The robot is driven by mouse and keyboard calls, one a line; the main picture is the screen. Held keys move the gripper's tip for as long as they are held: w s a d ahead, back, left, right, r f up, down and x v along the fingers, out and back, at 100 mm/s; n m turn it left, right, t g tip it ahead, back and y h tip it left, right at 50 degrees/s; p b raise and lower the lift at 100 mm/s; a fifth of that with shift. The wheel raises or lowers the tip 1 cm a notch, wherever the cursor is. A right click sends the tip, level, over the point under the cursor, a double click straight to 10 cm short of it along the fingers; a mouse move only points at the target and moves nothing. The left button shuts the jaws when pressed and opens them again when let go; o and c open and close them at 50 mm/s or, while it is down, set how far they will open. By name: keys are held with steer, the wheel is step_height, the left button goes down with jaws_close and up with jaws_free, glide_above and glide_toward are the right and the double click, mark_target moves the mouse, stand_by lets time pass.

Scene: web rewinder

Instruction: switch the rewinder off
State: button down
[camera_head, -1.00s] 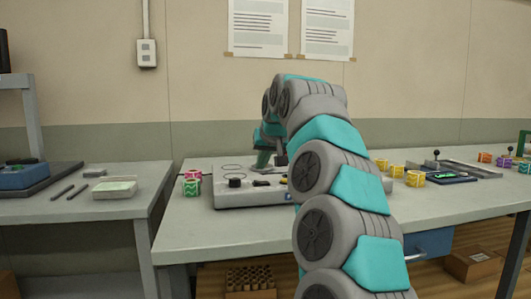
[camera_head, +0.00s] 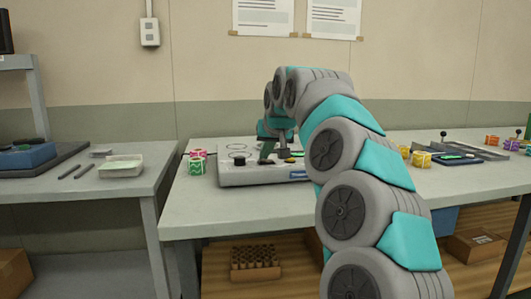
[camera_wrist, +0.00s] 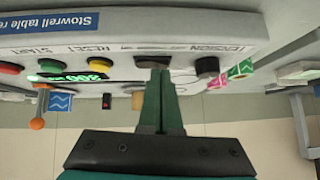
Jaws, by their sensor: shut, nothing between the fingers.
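The rewinder (camera_head: 262,177) is a low light-grey box on the bench, left of my arm. In the wrist view its panel (camera_wrist: 130,25) is upside down, with a red button (camera_wrist: 11,68), a green button (camera_wrist: 52,66), a yellow button (camera_wrist: 100,65), a dark switch-like part (camera_wrist: 152,61) and a black knob (camera_wrist: 206,66). A lit green display (camera_wrist: 85,76) shows. My gripper (camera_wrist: 155,72) is shut and empty, its green fingertips at the dark part between yellow button and knob. I cannot tell whether they touch it. The head view shows the gripper (camera_head: 266,159) over the panel, partly hidden by my arm.
Pink-and-green blocks (camera_head: 197,161) stand left of the rewinder, yellow ones (camera_head: 421,159) right of my arm. A tray with a lever (camera_head: 470,150) lies further right. A box of tubes (camera_head: 255,262) sits under the bench. The left table (camera_head: 95,200) holds a shallow tray.

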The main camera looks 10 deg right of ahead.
steer(key=shift+f+h, duration=0.3)
steer(key=shift+a, duration=0.15)
steer(key=shift+d, duration=0.2)
steer(key=shift+d+r, duration=0.15)
steer(key=shift+d, duration=0.55)
steer(key=shift+r, duration=0.1)
